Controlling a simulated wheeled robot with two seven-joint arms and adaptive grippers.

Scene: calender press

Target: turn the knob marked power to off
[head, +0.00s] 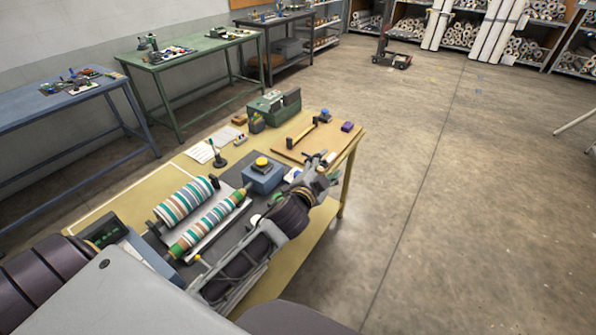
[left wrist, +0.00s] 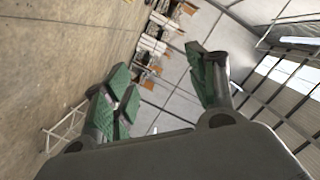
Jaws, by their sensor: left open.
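The press on the yellow bench (head: 110,200) has two striped rollers (head: 185,200). A dark panel with a green face (head: 103,232) sits at its near left end. A blue-grey box with a yellow top button (head: 262,176) stands at its far end. I cannot make out a knob marked power; my left arm covers part of the press's near side. My left gripper (head: 322,165) is above the bench's right part, apart from the box. In the left wrist view the left gripper (left wrist: 165,88) is open and empty, its green pads wide apart. My right gripper is not in view.
A green machine (head: 276,107), a wooden board (head: 305,141) with a black-handled tool, and a purple block (head: 347,127) lie at the bench's far end. A small black stand (head: 217,155) is left of the box. Open floor (head: 450,220) lies to the right.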

